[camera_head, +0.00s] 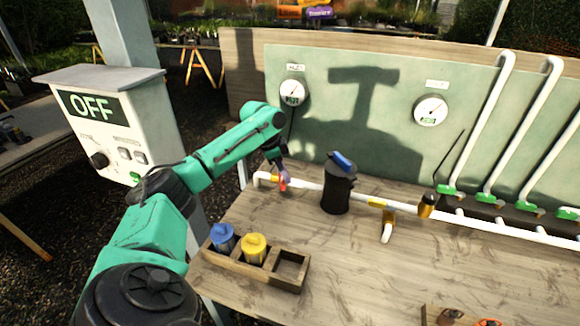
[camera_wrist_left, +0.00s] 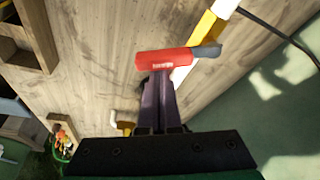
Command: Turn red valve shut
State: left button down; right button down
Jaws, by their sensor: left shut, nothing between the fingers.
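The red valve handle (camera_head: 284,184) sits near the left end of the white pipe (camera_head: 308,186), mostly hidden behind my gripper in the head view. In the left wrist view the red handle (camera_wrist_left: 165,61) has a grey end and lies at an angle across the pipe. My left gripper (camera_head: 282,174) is at the handle. In the wrist view its dark fingers (camera_wrist_left: 162,78) are shut together with nothing between them. Their tips are right at the handle's edge; I cannot tell whether they touch it. My right gripper is not in view.
A black canister (camera_head: 337,192) with a blue top stands right of the valve. A wooden tray (camera_head: 229,266) with blue and yellow canisters is at the front left. A control box (camera_head: 110,120) reads OFF. Gauges (camera_head: 292,92) hang on the green panel. The middle bench is clear.

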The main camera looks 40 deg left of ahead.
pick_arm(q)
jog(key=shift+s+a+r+m+p, duration=0.1)
jog(key=shift+s+r+m+p, duration=0.2)
jog(key=shift+m, duration=0.2)
jog(key=shift+a+f+m+g+h+p, duration=0.3)
jog(key=shift+f+m+p, duration=0.05)
jog(key=shift+m+p, duration=0.35)
jog(key=shift+a+f, duration=0.1)
jog(key=shift+a, duration=0.05)
jog(key=shift+s+a+p, duration=0.45)
jog(key=shift+s+p, duration=0.15)
jog(key=shift+p, duration=0.25)
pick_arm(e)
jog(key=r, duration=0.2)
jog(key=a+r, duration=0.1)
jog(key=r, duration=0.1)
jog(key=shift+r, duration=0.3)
